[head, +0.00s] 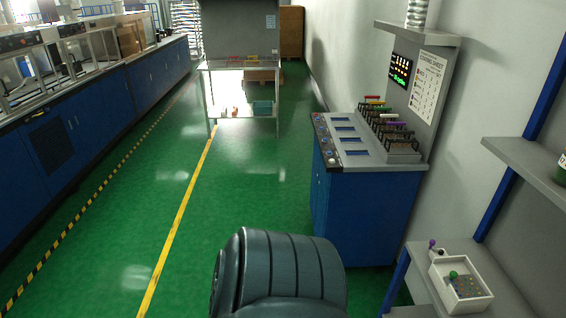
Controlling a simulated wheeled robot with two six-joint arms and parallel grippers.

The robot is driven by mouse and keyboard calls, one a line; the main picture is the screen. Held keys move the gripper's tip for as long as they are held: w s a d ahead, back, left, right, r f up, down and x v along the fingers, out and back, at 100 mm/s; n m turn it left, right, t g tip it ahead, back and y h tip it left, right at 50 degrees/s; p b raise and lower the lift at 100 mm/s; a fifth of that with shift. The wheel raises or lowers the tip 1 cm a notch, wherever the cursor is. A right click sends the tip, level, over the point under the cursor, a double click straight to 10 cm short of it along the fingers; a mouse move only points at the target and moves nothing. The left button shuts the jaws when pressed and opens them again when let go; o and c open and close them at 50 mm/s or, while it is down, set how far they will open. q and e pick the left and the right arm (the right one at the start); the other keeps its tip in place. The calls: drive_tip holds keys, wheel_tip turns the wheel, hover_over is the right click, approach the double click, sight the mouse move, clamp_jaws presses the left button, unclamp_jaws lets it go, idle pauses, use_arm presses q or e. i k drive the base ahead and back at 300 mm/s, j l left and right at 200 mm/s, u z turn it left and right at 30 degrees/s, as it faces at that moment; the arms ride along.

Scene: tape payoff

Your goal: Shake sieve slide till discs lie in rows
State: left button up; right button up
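A white open box (440,279) stands on a grey bench at the lower right of the head view. In it lies a grey plate (468,287) with small coloured spots in a grid, possibly discs; they are too small to tell whether they sit in rows. A green knob (453,274) shows at the plate's left part. A purple knob (432,244) stands up just behind the box. I cannot tell which of these parts is the sieve slide. Neither of my grippers shows in this view.
A blue cabinet (350,208) with a sloped panel and a rack of coloured-handled items stands left of the bench. A grey shelf (535,160) juts out at the right. Blue cabinets (90,110) line the left. The green floor (220,190) between is clear.

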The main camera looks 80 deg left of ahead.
sight(454, 276)
drive_tip(key=u, duration=1.25)
